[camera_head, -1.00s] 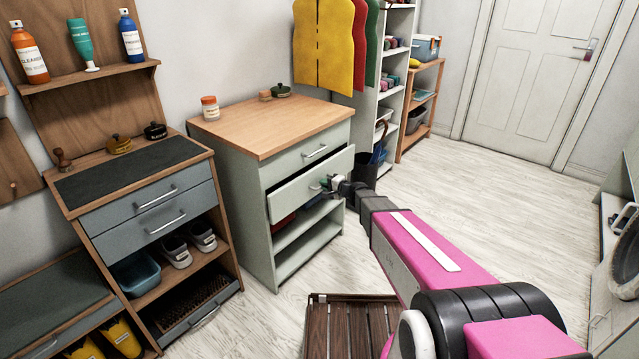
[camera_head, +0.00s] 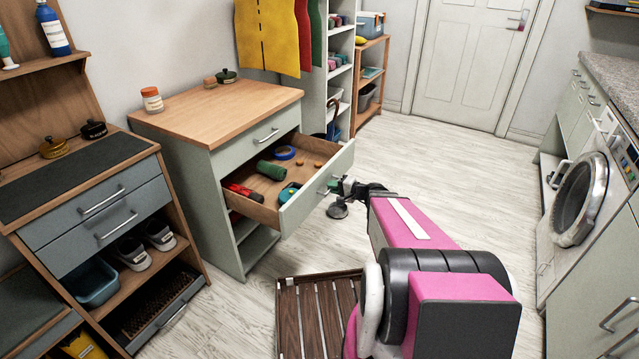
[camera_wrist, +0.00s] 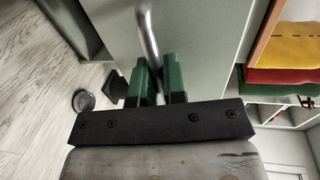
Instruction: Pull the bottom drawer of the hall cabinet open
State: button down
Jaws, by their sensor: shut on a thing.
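The pale green cabinet (camera_head: 196,172) has a wooden top and stands against the wall in the head view. Its upper drawer (camera_head: 262,140) is closed. Its lower drawer (camera_head: 312,190) stands well out, with its inside showing. My gripper (camera_head: 343,186) is at the front of this lower drawer, shut on its metal bar handle (camera_head: 327,188). In the wrist view, the green fingers of my gripper (camera_wrist: 159,78) are on either side of the handle (camera_wrist: 148,38), close to the pale drawer front (camera_wrist: 205,35).
The open drawer holds a green roll (camera_head: 271,170), a blue ring (camera_head: 284,153) and red items (camera_head: 243,191). A slatted wooden rack (camera_head: 318,318) lies on the floor below my arm. A grey drawer unit (camera_head: 95,200) stands left. Floor toward the door (camera_head: 478,55) is clear.

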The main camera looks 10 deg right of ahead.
jog(key=shift+f+v, duration=0.15)
jog(key=shift+v, duration=0.6)
jog(key=shift+f+v, duration=0.15)
jog(key=shift+v, duration=0.65)
jog(key=c, duration=1.2)
grip_release()
jog(key=v, duration=1)
jog(key=shift+s+d+r, duration=0.1)
jog(key=shift+s+d, duration=0.1)
jog(key=shift+d, duration=0.15)
